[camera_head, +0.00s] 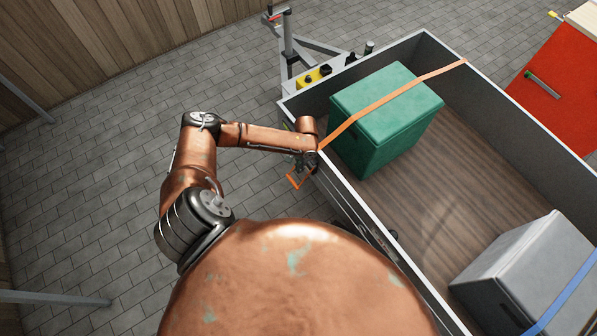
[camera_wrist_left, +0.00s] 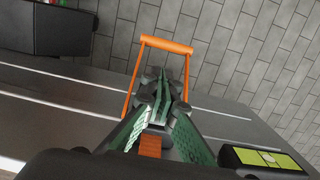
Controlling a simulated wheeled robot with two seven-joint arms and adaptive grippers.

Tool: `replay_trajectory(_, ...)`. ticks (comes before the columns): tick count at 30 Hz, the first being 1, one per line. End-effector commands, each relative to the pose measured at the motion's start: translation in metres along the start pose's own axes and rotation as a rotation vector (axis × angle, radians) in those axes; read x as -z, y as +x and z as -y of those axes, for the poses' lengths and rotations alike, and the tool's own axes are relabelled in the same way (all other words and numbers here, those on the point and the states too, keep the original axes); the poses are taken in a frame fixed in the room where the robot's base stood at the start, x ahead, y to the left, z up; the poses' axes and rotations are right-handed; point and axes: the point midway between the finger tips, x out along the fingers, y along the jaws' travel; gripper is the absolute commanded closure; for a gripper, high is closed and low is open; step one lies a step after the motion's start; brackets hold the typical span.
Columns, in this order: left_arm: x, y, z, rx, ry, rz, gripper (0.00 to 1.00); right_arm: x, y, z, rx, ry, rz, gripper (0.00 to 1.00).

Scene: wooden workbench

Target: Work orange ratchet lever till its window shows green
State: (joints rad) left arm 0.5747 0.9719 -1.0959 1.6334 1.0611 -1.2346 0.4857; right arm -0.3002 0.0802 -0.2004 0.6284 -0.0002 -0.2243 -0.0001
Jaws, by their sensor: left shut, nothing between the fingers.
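The orange ratchet lever (camera_head: 294,181) is a loop at the outer side of the trailer wall, partly hidden by my left gripper (camera_head: 309,161). In the left wrist view the lever (camera_wrist_left: 168,44) spans beyond my left gripper (camera_wrist_left: 165,82), its crossbar past the fingertips. The fingers are shut with nothing between them and appear within the loop's outline; I cannot tell whether they touch it. An orange strap (camera_head: 395,98) runs over the green box (camera_head: 384,122) to the wall. A yellow-green panel (camera_wrist_left: 265,158) shows on a dark housing; I cannot tell whether it is the window. My right gripper is out of view.
The trailer wall (camera_head: 520,120) encloses a wooden bed with a grey box (camera_head: 525,272) under a blue strap (camera_head: 567,300). A red cabinet (camera_head: 550,85) stands at right.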

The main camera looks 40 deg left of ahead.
Motion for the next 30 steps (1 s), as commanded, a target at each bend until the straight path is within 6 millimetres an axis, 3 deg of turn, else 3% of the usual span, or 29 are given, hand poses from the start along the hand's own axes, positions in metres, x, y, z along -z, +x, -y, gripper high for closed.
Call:
replay_trajectory(4,-0.002,0.011,0.005,0.003,-0.010,0.005,1.00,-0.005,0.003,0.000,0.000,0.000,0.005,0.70)
replay_trajectory(18,-0.001,0.087,0.004,0.002,-0.007,0.002,1.00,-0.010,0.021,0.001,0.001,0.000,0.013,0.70)
replay_trajectory(30,-0.001,0.098,0.004,0.003,-0.005,0.001,1.00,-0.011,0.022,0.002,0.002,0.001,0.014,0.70)
